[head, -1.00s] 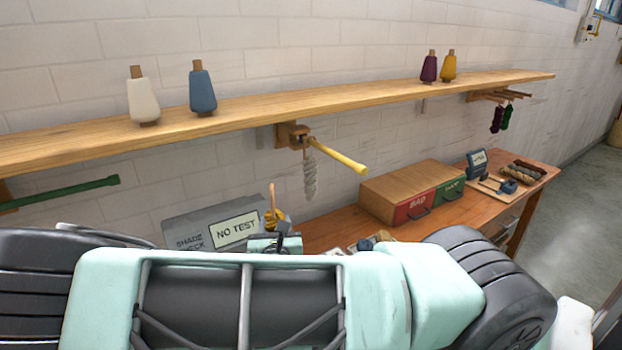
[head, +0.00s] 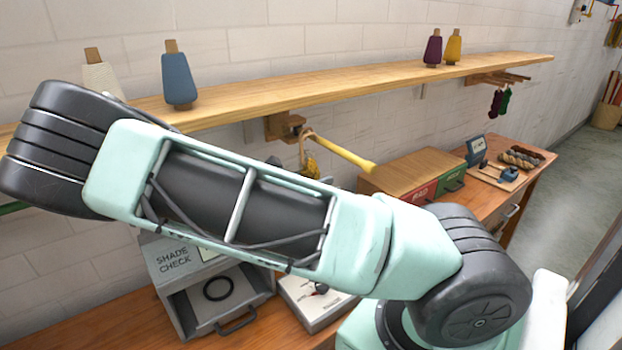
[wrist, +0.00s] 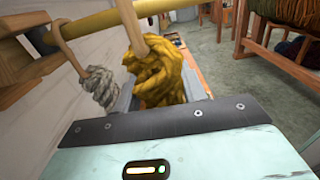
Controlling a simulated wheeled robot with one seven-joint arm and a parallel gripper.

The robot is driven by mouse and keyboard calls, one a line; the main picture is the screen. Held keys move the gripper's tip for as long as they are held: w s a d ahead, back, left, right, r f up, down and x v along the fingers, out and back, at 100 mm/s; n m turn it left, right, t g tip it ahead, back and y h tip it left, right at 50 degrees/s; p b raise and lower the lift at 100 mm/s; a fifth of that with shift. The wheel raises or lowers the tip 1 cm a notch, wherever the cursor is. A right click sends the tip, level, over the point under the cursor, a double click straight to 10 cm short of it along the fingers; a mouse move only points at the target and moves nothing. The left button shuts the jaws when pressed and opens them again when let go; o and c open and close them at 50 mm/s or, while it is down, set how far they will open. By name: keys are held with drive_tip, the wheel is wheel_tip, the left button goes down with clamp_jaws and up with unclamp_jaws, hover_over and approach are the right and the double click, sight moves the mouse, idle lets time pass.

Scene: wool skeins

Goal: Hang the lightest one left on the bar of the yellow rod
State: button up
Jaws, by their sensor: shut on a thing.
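The yellow rod (head: 340,152) sticks out from a wooden block under the shelf; its bar also crosses the top of the wrist view (wrist: 90,24). A pale grey skein (wrist: 100,88) hangs by its loop from the bar near the block. A mustard skein (wrist: 160,75) is just below the bar, to the right of the grey one; it also shows in the head view (head: 311,167). Its tan loop rises across the bar; I cannot tell whether it is around it. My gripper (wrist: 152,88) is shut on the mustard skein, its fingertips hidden.
The shelf (head: 350,84) above carries several yarn cones. Below are a grey shade-check box (head: 180,262), a white device (head: 312,302) and the bad/good drawer box (head: 408,172). A further rack (head: 498,78) holds dark skeins. My arm covers much of the head view.

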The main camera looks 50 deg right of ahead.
drive_tip(key=s+d+f+b, duration=0.1)
drive_tip(key=d+f+b, duration=0.1)
drive_tip(key=d+b, duration=0.2)
drive_tip(key=shift+x, duration=1.1)
drive_tip(key=shift+f, duration=0.25)
drive_tip(key=o, duration=1.1)
drive_tip(key=shift+c, duration=0.2)
drive_tip(key=b+v, duration=0.1)
drive_tip(key=v, duration=0.6)
drive_tip(key=shift+a+b, duration=0.25)
drive_tip(key=shift+b, duration=0.15)
